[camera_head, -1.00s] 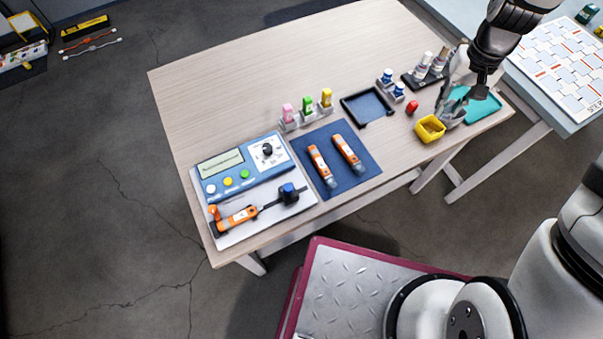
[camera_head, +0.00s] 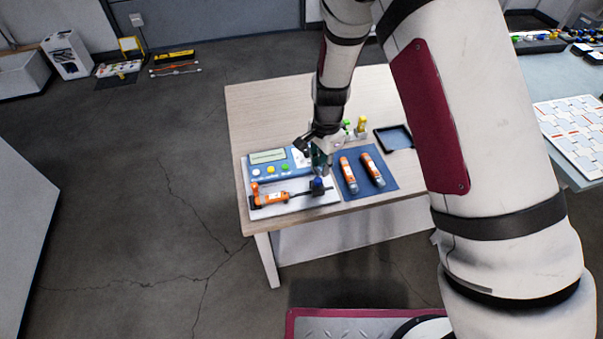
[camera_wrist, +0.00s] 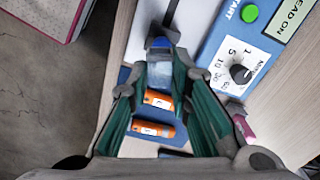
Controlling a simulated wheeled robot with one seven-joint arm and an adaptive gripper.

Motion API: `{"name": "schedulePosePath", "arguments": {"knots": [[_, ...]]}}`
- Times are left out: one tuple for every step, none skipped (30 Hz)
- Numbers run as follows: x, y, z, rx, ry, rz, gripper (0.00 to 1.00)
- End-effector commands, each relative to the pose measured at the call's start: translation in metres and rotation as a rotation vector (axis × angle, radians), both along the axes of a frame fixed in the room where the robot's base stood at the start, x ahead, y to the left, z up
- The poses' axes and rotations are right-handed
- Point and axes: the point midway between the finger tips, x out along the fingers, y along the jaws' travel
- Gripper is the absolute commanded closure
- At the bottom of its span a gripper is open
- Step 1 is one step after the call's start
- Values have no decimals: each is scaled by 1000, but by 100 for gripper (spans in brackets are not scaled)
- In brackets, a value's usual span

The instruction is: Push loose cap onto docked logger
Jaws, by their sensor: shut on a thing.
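The orange docked logger (camera_head: 270,200) lies on a white fixture plate (camera_head: 292,207) at the front left of the table. My gripper (camera_head: 321,168) reaches down over the knob from above.
A blue control panel (camera_head: 275,169) stands behind the plate. Two orange loggers (camera_head: 348,174) (camera_head: 372,169) lie on a dark blue mat (camera_head: 392,186) to the right. Behind are upright coloured tubes (camera_head: 362,125) and a black tray (camera_head: 381,133). My arm hides the table's right part.

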Motion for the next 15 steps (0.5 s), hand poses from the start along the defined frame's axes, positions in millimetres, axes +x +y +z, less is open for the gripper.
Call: {"name": "schedulePosePath", "arguments": {"knots": [[-5, 13, -4, -3, 1, -63, 97], [-7, 19, -7, -6, 1, -104, 97], [-9, 27, -9, -7, 0, -155, 97], [-10, 31, -11, -8, -1, -190, 97], [-12, 36, -13, -10, -2, -220, 97], [-13, 41, -15, -10, -3, -254, 97], [-14, 44, -17, -10, -5, -276, 97], [-14, 46, -17, -10, -6, -294, 97], [-15, 49, -19, -11, -6, -312, 97], [-15, 50, -19, -11, -6, -323, 97], [-15, 50, -20, -12, -7, -331, 97], [-16, 51, -22, -12, -7, -337, 97], [-16, 51, -23, -12, -7, -339, 97], [-15, 51, -24, -12, -7, -341, 97], [-15, 51, -26, -12, -6, -341, 97]]}}
